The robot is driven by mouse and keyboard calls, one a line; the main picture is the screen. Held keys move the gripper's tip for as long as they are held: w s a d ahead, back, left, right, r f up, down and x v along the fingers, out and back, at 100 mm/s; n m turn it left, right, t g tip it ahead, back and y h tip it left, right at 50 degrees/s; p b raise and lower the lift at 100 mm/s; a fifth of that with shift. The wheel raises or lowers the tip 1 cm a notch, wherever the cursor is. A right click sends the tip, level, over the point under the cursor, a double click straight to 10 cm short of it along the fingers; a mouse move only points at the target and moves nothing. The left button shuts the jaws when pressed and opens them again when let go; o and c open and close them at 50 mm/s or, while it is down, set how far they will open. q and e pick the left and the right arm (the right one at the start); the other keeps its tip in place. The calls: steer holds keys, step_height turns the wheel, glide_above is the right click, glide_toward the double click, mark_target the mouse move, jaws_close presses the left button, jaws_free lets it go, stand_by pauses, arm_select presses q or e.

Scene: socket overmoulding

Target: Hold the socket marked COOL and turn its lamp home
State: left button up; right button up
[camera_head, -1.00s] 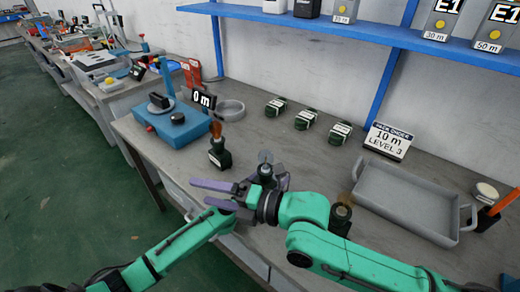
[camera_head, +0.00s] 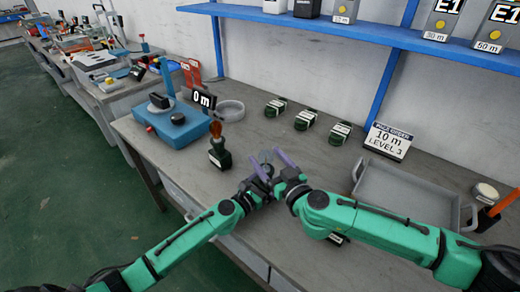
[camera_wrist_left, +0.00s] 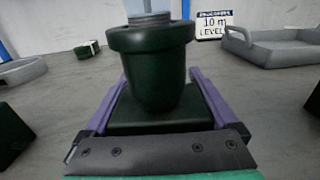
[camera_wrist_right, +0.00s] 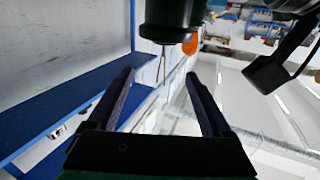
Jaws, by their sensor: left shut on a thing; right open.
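A dark green flanged socket (camera_wrist_left: 150,60) on a square base is between my left gripper's (camera_wrist_left: 157,85) purple fingers, which are shut on it. A pale glass lamp (camera_wrist_left: 148,18) stands in its top. The lamp also shows in the head view (camera_head: 265,156). No COOL marking is readable. My right gripper (camera_wrist_right: 162,80) is open, with its fingers spread around the lamp's area; in its view the dark socket (camera_wrist_right: 168,15) is at the top with thin lamp wires near the fingers. I cannot tell whether the fingers touch the lamp.
Another dark socket with an amber lamp (camera_head: 217,150) stands to the left. A further dark item (camera_head: 337,239) is mostly hidden under my right arm. Several dark labelled blocks (camera_head: 306,119), a grey tray (camera_head: 400,200), an order sign (camera_head: 388,141) and a blue device (camera_head: 172,128) share the bench.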

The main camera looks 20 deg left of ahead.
steer(key=x, duration=0.4)
steer(key=shift+w+a, duration=0.1)
steer(key=shift+a, duration=0.05)
jaws_close()
steer(key=shift+m+t+h, duration=0.3)
steer(key=shift+h, duration=0.1)
steer(key=shift+w+d+m+t+h, duration=0.15)
steer(key=shift+d+m+t+h, duration=0.1)
steer(key=shift+m+t+h, duration=0.65)
steer(key=shift+w+d+m+t+h, duration=0.2)
steer(key=shift+m+t+h, duration=0.3)
steer(key=shift+m+h, duration=0.8)
steer(key=shift+w+d+m+t+h, duration=0.1)
steer(key=shift+d+m+t+h, duration=0.4)
steer(key=shift+h, duration=1.1)
steer(key=shift+a+r, duration=0.1)
steer(key=shift+a, duration=0.05)
